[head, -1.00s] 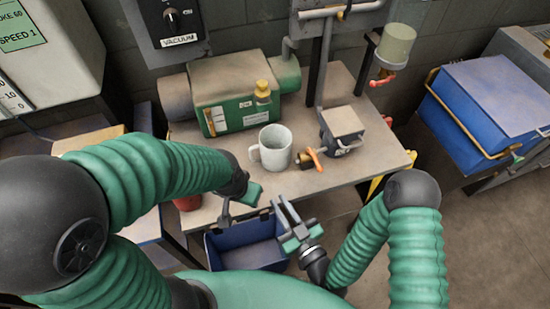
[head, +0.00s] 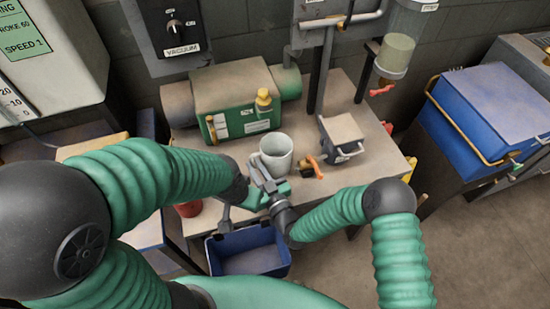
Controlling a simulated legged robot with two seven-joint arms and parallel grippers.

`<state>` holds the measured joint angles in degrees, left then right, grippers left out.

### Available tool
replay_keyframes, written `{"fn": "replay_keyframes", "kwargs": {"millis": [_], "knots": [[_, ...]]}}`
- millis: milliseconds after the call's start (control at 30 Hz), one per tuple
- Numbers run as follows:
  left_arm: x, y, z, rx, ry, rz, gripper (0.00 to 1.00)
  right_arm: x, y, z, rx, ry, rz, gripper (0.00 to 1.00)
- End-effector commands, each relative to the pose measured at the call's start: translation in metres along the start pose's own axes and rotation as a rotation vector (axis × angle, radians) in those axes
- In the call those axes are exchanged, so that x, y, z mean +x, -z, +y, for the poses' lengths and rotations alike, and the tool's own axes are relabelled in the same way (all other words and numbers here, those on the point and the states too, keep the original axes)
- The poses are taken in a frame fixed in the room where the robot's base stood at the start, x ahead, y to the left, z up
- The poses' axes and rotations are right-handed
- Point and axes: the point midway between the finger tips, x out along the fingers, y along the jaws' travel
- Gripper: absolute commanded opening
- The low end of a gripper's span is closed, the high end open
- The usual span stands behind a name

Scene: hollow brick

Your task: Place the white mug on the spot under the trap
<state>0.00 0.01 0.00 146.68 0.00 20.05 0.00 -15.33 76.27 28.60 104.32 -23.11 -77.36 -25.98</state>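The white mug (head: 277,151) stands upright on the bench, near its front middle. The trap, a clear jar with pale contents (head: 395,54), hangs at the bench's back right.
A green pump (head: 238,100) with a yellow cap stands behind the mug. A grey-topped box (head: 342,132) and an orange-handled valve (head: 312,167) are close to the mug's right. A blue bin (head: 252,258) is below the front edge.

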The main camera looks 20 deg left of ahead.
Motion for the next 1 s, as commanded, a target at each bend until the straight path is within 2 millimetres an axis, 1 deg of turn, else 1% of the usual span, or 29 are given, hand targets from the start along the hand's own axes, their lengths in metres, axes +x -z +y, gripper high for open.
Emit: {"fn": "replay_keyframes", "kwargs": {"millis": [133,233,267,1000], "knots": [[0.0001,-0.0001,0.0000,0.000,0.000,0.000,0.36,-0.0005,-0.0003,-0.0002,0.000,0.000,-0.001,0.15],[0.0001,-0.0001,0.0000,0.000,0.000,0.000,0.36,-0.0006,-0.0003,0.0000,0.000,0.000,-0.001,0.02],[0.0001,-0.0001,0.0000,0.000,0.000,0.000,0.36,-0.0007,-0.0004,0.0000,0.000,0.000,-0.001,0.00],[0.0002,-0.0001,0.0000,0.000,0.000,0.000,0.36,-0.0010,-0.0007,0.0002,0.000,0.000,-0.001,0.00]]}}
